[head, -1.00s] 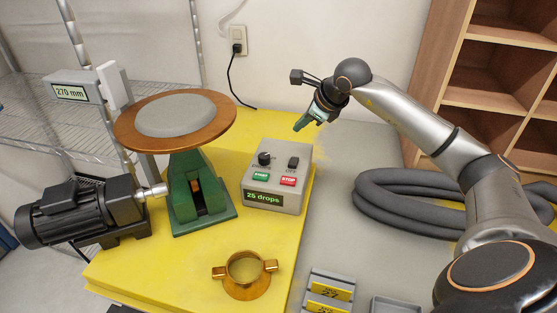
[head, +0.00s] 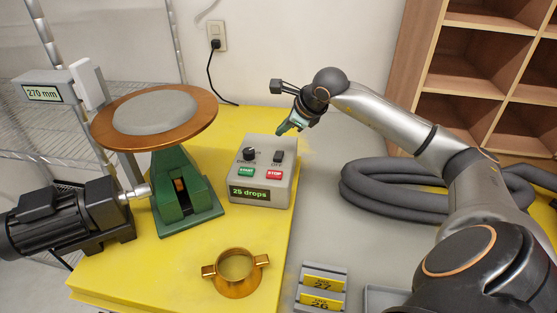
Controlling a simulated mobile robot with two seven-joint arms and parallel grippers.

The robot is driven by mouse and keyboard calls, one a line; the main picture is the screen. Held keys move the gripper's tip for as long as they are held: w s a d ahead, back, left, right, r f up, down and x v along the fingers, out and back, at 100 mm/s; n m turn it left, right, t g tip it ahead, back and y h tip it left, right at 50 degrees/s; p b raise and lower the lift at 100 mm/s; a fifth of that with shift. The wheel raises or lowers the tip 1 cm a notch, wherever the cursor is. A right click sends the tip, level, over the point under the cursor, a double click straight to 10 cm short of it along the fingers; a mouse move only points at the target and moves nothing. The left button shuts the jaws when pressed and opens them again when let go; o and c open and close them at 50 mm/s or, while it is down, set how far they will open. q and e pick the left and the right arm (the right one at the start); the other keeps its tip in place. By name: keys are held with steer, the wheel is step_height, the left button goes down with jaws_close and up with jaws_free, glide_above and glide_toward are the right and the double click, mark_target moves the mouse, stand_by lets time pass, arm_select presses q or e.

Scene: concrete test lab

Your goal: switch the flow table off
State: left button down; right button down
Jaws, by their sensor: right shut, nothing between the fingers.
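The flow table (head: 195,133) has a brown round top on a green stand, with a flat grey disc of material (head: 155,112) on it. Its grey control box (head: 261,196) stands to its right, with a black knob (head: 249,154), a black rocker switch (head: 278,157) marked OFF, a green START button (head: 246,171) and a red STOP button (head: 273,174). The box display (head: 250,193) reads "25 drops". My right gripper (head: 283,130) is shut and empty, just above the back edge of the box near the rocker switch. I cannot tell if it touches. My left gripper is out of view.
A black motor (head: 70,222) adjoins the flow table on the left. A brass ring mould (head: 236,272) lies in front. A readout (head: 45,94) shows 270 mm. A grey hose coil (head: 395,190) lies right of the box, beneath my right arm. The yellow surface around the mould is clear.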

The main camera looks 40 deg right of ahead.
mark_target(276, 152)
steer(key=shift+s+a+f+b, duration=0.1)
steer(key=shift+a+f+b, duration=0.05)
steer(key=shift+f+b, duration=0.85)
steer(key=shift+s+a+f+b, duration=0.15)
steer(key=shift+f+b, duration=0.5)
steer(key=shift+f, duration=0.65)
steer(key=shift+f+b, duration=0.4)
steer(key=shift+b, duration=0.15)
